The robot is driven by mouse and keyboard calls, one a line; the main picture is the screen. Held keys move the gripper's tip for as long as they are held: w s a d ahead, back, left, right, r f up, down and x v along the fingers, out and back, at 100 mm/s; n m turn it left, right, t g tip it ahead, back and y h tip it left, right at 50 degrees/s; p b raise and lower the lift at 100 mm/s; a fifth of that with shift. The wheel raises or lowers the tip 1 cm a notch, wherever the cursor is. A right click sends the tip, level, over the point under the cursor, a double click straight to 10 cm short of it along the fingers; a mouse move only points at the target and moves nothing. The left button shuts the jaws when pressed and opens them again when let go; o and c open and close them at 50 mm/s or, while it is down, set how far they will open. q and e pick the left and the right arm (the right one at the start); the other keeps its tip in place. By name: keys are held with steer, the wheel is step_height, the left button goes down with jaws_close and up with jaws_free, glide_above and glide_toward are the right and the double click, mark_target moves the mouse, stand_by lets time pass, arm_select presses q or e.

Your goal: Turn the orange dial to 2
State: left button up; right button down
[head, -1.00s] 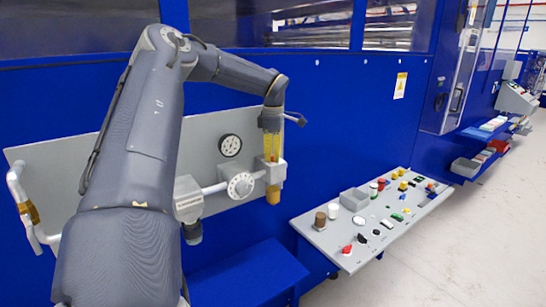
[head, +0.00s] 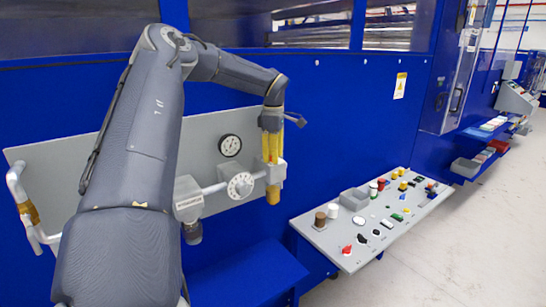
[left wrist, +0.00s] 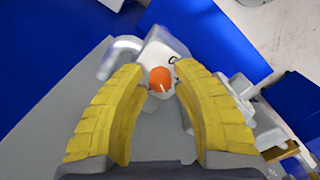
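The orange dial (left wrist: 160,77) shows in the left wrist view as a small round knob with a pale line on its lower edge. It sits on a whitish plate (left wrist: 158,52) with a dark mark partly visible beside it; I cannot read a number. My left gripper (left wrist: 157,65) is open, its yellow fingers on either side of the dial with gaps between. My right gripper is not in view.
A white dial (head: 240,186) on a pipe and a round gauge (head: 230,145) are left of the gripper. A curved pipe (head: 25,210) is at the far left. A grey console (head: 350,250) with several buttons stands at the right.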

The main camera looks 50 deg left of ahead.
arm_select(q)
steer(key=o, duration=0.3)
step_height(320, 180, up, 12)
stand_by(0.7)
stand_by(0.4)
